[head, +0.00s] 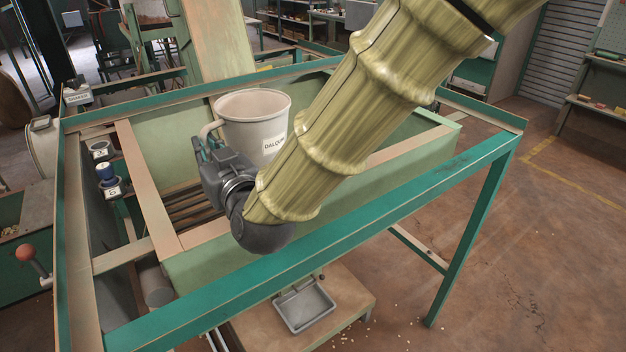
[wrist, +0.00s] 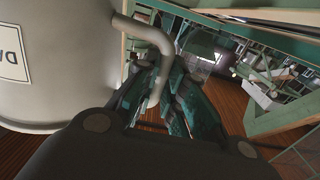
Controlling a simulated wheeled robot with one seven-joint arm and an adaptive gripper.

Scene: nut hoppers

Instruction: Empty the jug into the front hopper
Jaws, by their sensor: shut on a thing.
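The jug (head: 240,117) is a white, wide-mouthed vessel with a handle on its left and a label on its front. In the head view it is upright above the green hopper (head: 152,150), whose slatted floor shows beneath. My gripper (head: 205,150) is shut on the jug's handle. In the wrist view the fingers (wrist: 160,92) close around the pale handle (wrist: 152,38), and the jug's side (wrist: 60,60) fills the left. The jug's contents cannot be seen. My arm hides part of the hopper's right side.
A teal frame (head: 350,240) surrounds the hopper. A grey tray (head: 304,304) sits below on a low wooden platform, with scattered nuts on the floor nearby. A lever with an orange knob (head: 27,252) stands at the left. Open floor lies to the right.

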